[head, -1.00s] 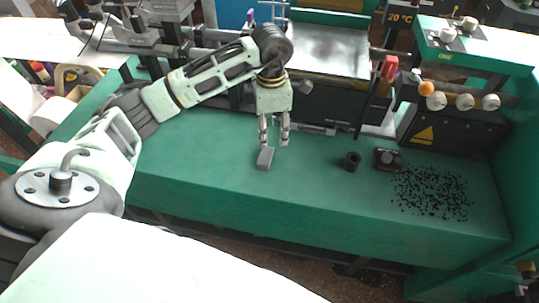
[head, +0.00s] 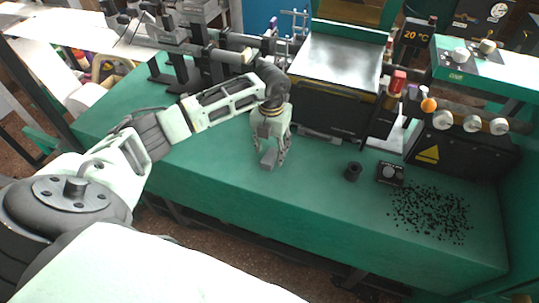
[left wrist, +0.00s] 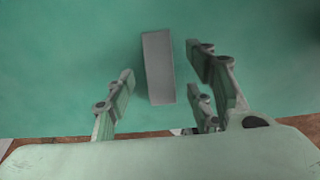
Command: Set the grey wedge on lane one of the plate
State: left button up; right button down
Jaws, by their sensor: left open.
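The grey wedge (head: 269,158) lies on the green bench top. In the left wrist view the wedge (left wrist: 158,67) is a plain grey block, just ahead of the fingertips and lined up with the gap between them. My left gripper (head: 270,156) is open and points down right at the wedge, with a finger on either side. In the left wrist view the left gripper (left wrist: 162,82) shows clear gaps between its fingers and the wedge. I cannot tell for sure which thing is the plate; no marked lanes can be made out. My right gripper is out of view.
A black ring-shaped part (head: 353,172) and a small dark square block (head: 391,174) stand to the right. Black granules (head: 430,213) are scattered beyond them. A machine with a silvery top (head: 335,62) stands behind. The bench front (head: 225,177) is clear.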

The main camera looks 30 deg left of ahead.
pick_arm(q)
jog(key=shift+f, duration=1)
jog(key=c, duration=1.2)
jog(key=shift+c, duration=0.2)
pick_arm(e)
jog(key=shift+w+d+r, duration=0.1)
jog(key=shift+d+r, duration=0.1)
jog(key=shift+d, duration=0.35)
